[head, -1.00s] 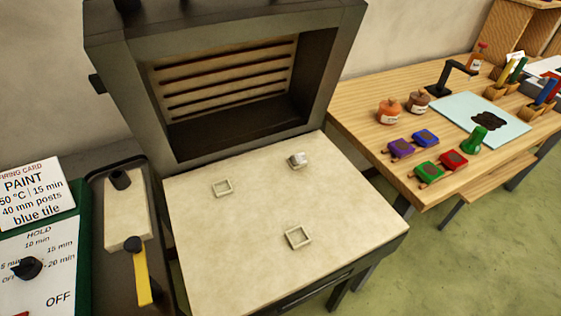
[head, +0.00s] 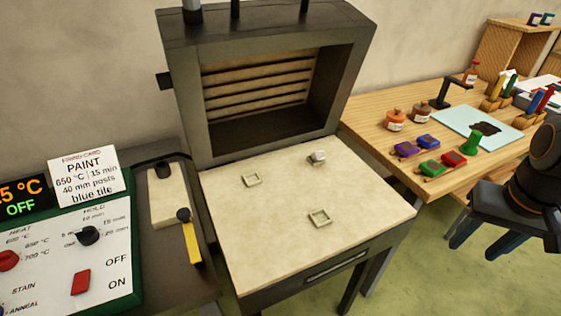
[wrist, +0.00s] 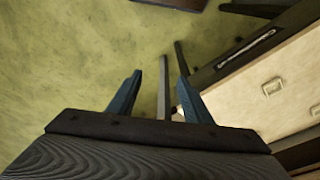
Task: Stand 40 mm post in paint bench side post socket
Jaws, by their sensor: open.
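The kiln's pale shelf (head: 245,235) carries two empty square sockets, one at the back left (head: 252,181) and one at the front (head: 320,218). A short grey block, perhaps a post (head: 317,157), sits at the shelf's back right. I cannot tell its height or whether a socket is under it. My gripper (head: 505,247) is at the right edge of the head view, right of the shelf and in front of the wooden bench. In the wrist view my gripper (wrist: 158,78) is open with nothing between its blue fingers.
The kiln's open chamber (head: 265,95) rises behind the shelf. The card (head: 88,177) reads 40 mm posts, blue tile. The wooden bench (head: 380,135) holds paint pots and coloured blocks.

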